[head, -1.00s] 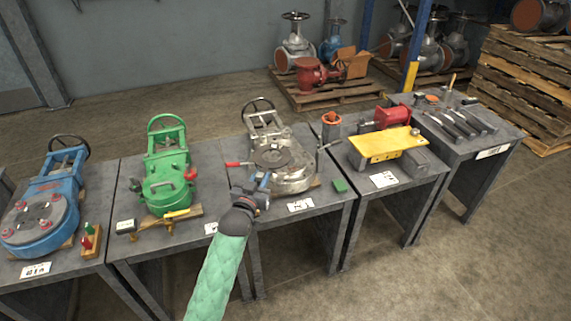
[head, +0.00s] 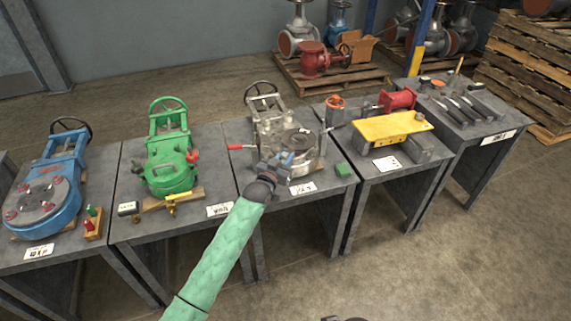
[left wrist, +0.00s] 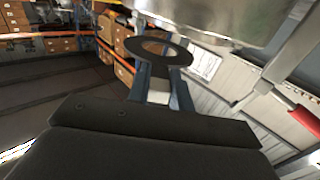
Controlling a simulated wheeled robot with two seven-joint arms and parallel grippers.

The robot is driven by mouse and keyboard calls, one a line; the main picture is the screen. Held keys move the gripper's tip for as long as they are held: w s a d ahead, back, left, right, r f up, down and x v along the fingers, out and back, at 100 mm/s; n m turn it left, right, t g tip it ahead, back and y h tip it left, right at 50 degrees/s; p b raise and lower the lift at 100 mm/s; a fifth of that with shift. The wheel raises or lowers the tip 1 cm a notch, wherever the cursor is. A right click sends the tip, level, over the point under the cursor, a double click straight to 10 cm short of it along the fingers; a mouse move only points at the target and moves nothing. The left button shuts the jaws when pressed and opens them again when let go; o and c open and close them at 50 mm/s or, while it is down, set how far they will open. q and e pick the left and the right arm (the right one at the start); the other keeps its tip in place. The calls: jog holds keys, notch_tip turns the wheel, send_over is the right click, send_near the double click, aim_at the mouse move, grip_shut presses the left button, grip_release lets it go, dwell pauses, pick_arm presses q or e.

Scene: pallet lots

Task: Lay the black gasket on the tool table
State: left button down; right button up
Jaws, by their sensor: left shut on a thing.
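The black gasket (head: 299,133) is a flat dark ring, seen over the silver valve (head: 268,126) in the head view. My left gripper (head: 283,158) is shut on its near edge. The left wrist view shows the gasket (left wrist: 178,53) between the blue fingertips (left wrist: 162,88), with its hole open and shiny metal close beyond. The gap between gasket and valve is hard to judge. The table at far right (head: 478,137) bears several dark hand tools (head: 462,108) and looks like the tool table. A small dark shape at the bottom edge may be my right gripper; its jaws do not show.
Between silver valve and tool table stands a table with a yellow plate (head: 388,127), a red vise (head: 397,99) and a grey block (head: 419,148). A green block (head: 343,170) lies near. Green (head: 170,172) and blue (head: 42,205) valves stand left. The tool table's near front has bare room.

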pick_arm(q)
notch_tip(320, 180, down, 4)
jog(key=shift+r, duration=0.1)
dwell(0.4)
jog(key=shift+f, duration=0.2)
jog(key=c, duration=1.3)
grip_release()
jog(key=shift+o, duration=0.2)
